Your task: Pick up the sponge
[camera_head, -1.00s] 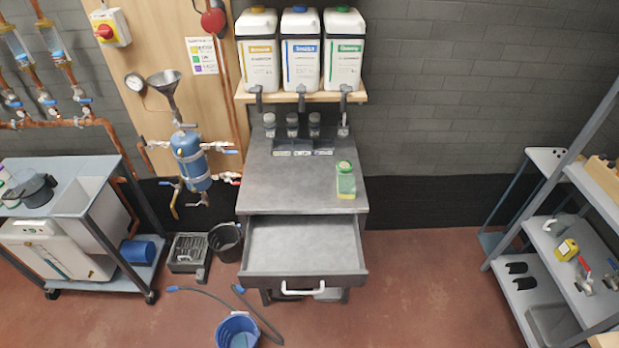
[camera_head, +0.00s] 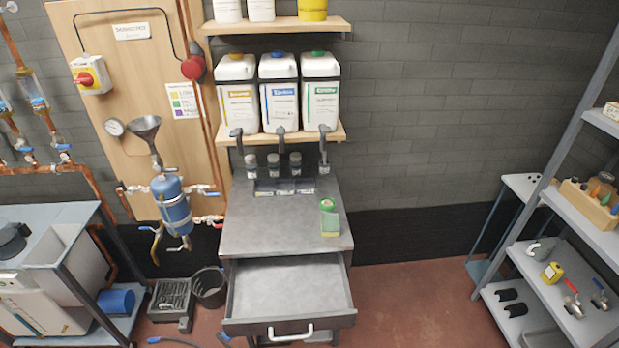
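No plainly recognisable sponge shows. A small green and yellowish item (camera_head: 330,218) stands on the grey cabinet top (camera_head: 270,222), near its right edge. It has a bright green top and looks like a bottle or container; I cannot tell whether a sponge is part of it. Neither of my grippers is in view.
The cabinet's drawer (camera_head: 288,290) is pulled open and looks empty. Three white canisters (camera_head: 279,95) stand on a wooden shelf (camera_head: 345,131) above. A black bin (camera_head: 208,287) stands left of the cabinet. A metal shelf rack (camera_head: 548,285) is at right; the floor (camera_head: 410,305) between is clear.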

